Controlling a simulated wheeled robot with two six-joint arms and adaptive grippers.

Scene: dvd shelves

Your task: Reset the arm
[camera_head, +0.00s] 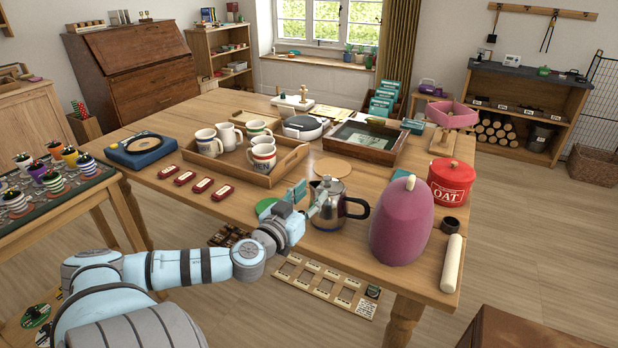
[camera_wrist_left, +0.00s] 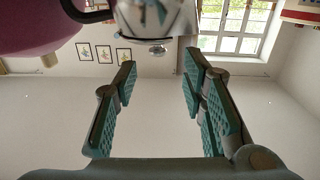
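My left gripper (camera_head: 312,194) reaches in from the lower left to the table's near edge, beside the steel kettle (camera_head: 330,217) with its dark handle on the right. In the left wrist view the two teal-padded fingers of my left gripper (camera_wrist_left: 161,75) stand wide apart with nothing between them. The kettle (camera_wrist_left: 158,20) shows upside down at the top of that view, past the fingertips; I cannot tell whether a finger touches it. My right gripper is in neither view.
Several red cases (camera_head: 202,186) lie left.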

